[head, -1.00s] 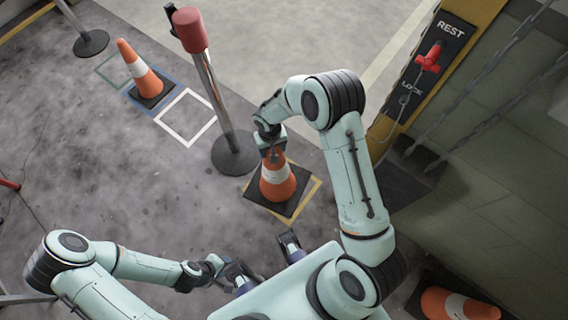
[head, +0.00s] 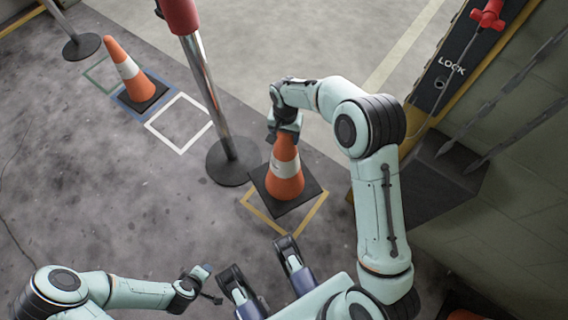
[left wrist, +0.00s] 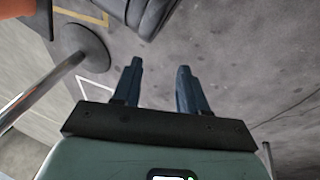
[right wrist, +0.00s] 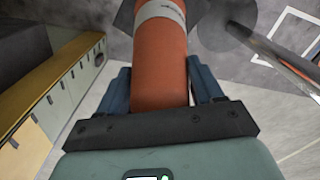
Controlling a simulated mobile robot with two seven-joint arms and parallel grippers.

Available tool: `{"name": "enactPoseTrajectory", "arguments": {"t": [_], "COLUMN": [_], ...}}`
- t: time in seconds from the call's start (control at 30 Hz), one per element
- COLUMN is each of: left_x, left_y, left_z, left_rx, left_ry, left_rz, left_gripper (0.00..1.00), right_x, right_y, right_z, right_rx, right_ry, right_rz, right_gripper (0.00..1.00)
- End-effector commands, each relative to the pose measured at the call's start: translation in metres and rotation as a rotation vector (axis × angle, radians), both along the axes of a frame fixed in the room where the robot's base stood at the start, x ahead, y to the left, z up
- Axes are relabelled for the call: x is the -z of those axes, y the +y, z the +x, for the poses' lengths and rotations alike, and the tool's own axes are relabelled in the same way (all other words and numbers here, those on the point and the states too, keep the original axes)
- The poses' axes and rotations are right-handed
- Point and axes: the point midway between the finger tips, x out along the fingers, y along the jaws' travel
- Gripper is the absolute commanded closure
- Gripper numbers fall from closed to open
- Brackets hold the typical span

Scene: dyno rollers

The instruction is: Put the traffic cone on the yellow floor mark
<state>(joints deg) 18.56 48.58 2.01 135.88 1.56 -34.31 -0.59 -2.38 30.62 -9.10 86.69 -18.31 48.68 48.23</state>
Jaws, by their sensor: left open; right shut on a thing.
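The orange and white traffic cone (head: 285,180) with a black square base is upright, over the far part of the yellow floor mark (head: 262,219). The mark's near corner shows bare; its far part is hidden. I cannot tell whether the base touches the floor. My right gripper (head: 284,132) is shut on the cone's top. In the right wrist view the cone (right wrist: 160,65) sits between the right fingers (right wrist: 160,88). My left gripper (head: 211,284) is open and empty, low and left of the mark. Its spread fingers show in the left wrist view (left wrist: 160,88).
A post with a red top (head: 207,90) and round base stands just left of the cone. Beyond are a white mark (head: 160,129) and another cone (head: 128,72) on a blue mark. A wall panel with a red handle (head: 489,14) is at right.

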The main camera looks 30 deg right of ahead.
Motion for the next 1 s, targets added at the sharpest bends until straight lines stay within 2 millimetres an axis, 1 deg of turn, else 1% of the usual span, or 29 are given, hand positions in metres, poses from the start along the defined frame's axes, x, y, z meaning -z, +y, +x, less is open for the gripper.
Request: {"name": "enactPoseTrajectory", "arguments": {"t": [0.13,0.5,0.6,0.7,0.8,1.0], "left_x": [0.012,0.05,0.057,0.062,0.065,0.067], "left_y": [0.004,0.009,0.011,0.012,0.012,0.013], "left_z": [-0.004,-0.047,-0.056,-0.064,-0.069,-0.073], "left_rx": [-0.005,-0.012,-0.015,-0.017,-0.019,-0.019], "left_ry": [0.019,0.161,0.193,0.22,0.237,0.25], "left_rz": [0.004,-0.004,-0.006,-0.007,-0.008,-0.009], "left_gripper": [0.57,0.57,0.57,0.57,0.57,0.57], "right_x": [0.026,0.105,0.124,0.137,0.145,0.152], "right_y": [0.0,0.001,0.0,0.0,0.0,0.0], "right_z": [0.001,0.001,0.001,0.002,0.002,0.002], "right_rx": [0.003,0.0,0.0,0.0,0.0,0.001], "right_ry": [-0.001,-0.001,-0.002,-0.005,-0.006,-0.007], "right_rz": [0.001,0.001,0.001,0.001,0.0,0.0], "right_gripper": [1.0,1.0,1.0,1.0,1.0,1.0]}}
